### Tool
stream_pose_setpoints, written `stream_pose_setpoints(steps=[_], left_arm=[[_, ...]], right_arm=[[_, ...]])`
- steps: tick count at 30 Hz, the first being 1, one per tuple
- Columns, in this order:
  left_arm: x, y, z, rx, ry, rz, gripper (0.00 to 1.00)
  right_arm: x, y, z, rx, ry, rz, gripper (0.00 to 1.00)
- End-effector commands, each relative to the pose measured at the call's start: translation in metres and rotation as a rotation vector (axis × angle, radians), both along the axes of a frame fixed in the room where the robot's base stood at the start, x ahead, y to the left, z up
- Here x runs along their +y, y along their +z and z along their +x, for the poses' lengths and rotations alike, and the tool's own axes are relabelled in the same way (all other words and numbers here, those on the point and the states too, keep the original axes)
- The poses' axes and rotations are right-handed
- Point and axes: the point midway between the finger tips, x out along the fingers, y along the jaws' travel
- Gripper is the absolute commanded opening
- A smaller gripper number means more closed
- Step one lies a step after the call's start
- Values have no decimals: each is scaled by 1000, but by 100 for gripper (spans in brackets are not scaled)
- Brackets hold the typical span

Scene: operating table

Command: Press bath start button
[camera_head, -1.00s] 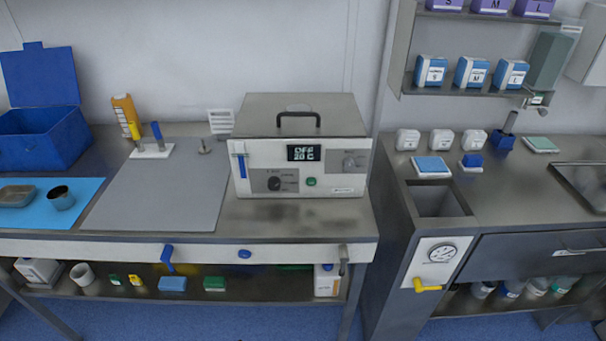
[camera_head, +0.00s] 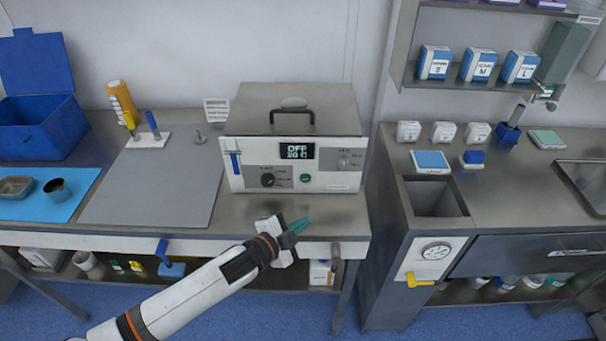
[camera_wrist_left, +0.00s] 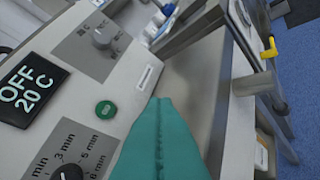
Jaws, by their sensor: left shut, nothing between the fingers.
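The bath (camera_head: 292,135) is a metal box with a lid and black handle, standing on the steel bench. Its display (camera_head: 297,151) reads OFF and 20 C. The green round start button (camera_head: 305,179) is on the front panel below the display. It also shows in the left wrist view (camera_wrist_left: 106,109), left of the fingertips. My left gripper (camera_head: 300,225) has teal fingers, shut and empty, in front of the bath and apart from the button. The fingers fill the lower middle of the left wrist view (camera_wrist_left: 160,140). My right gripper is not in view.
A black timer knob (camera_head: 268,180) sits left of the button, and a grey knob (camera_head: 345,162) is at upper right of the panel. A blue lever (camera_head: 235,164) is on the panel's left. A grey mat (camera_head: 155,185) lies left of the bath.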

Motion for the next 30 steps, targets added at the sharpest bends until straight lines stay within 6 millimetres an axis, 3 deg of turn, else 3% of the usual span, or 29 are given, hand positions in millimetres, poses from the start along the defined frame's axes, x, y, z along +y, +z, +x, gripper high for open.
stream_pose_setpoints(steps=[6,20,30], left_arm=[[-2,13,13,-112,-98,51,0],[-2,14,16,-124,-108,53,0],[-2,11,56,-127,-109,55,0]], right_arm=[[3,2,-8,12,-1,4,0],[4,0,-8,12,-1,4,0],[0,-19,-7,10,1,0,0]])
